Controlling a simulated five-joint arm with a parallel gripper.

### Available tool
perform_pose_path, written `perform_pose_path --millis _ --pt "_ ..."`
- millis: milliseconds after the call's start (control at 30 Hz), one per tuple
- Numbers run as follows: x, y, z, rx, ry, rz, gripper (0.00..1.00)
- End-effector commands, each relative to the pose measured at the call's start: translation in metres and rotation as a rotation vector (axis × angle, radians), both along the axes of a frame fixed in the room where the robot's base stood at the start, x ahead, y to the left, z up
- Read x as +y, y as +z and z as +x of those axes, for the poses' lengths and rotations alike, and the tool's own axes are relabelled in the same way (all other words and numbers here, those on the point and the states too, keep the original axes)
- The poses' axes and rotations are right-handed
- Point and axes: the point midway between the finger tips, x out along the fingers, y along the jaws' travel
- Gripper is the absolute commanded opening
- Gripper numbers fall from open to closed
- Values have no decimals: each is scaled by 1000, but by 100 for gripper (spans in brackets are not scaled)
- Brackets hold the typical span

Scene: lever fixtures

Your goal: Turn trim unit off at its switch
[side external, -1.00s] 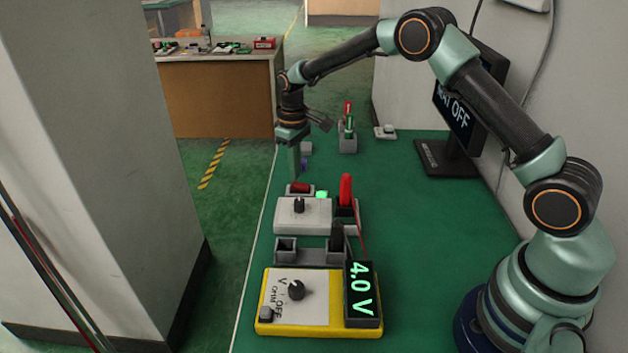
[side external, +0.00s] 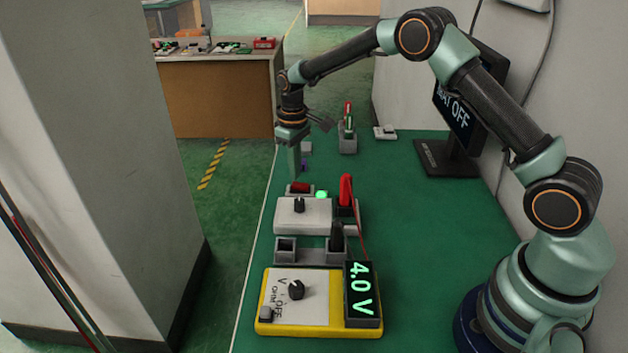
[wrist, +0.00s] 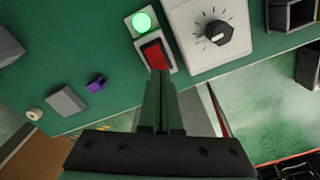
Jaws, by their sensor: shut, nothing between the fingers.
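A red rocker switch (side external: 300,188) sits on a small pale plate beside a lit green lamp (side external: 321,195). Both also show in the wrist view, the red rocker (wrist: 154,54) just below the green lamp (wrist: 141,22). A white box with a black dial (side external: 299,213) stands next to the plate; its dial (wrist: 217,33) shows in the wrist view. I see no name on either unit. My gripper (side external: 295,176) points down above the rocker, shut and empty. In the wrist view its fingertips (wrist: 159,76) overlap the rocker's lower end; I cannot tell whether they touch.
A yellow meter (side external: 318,330) reading 4.0 V stands at the front, with a grey holder (side external: 310,255) behind it. A red probe (side external: 346,190) stands upright right of the white box. A monitor (side external: 468,105) stands at the right. The green bench is clear at centre right.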

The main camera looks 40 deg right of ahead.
Motion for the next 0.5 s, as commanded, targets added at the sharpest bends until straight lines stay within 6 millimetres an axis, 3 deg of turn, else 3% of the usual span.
perform_pose_path --millis 500 --pt "0 -4 0 0 0 0 0"
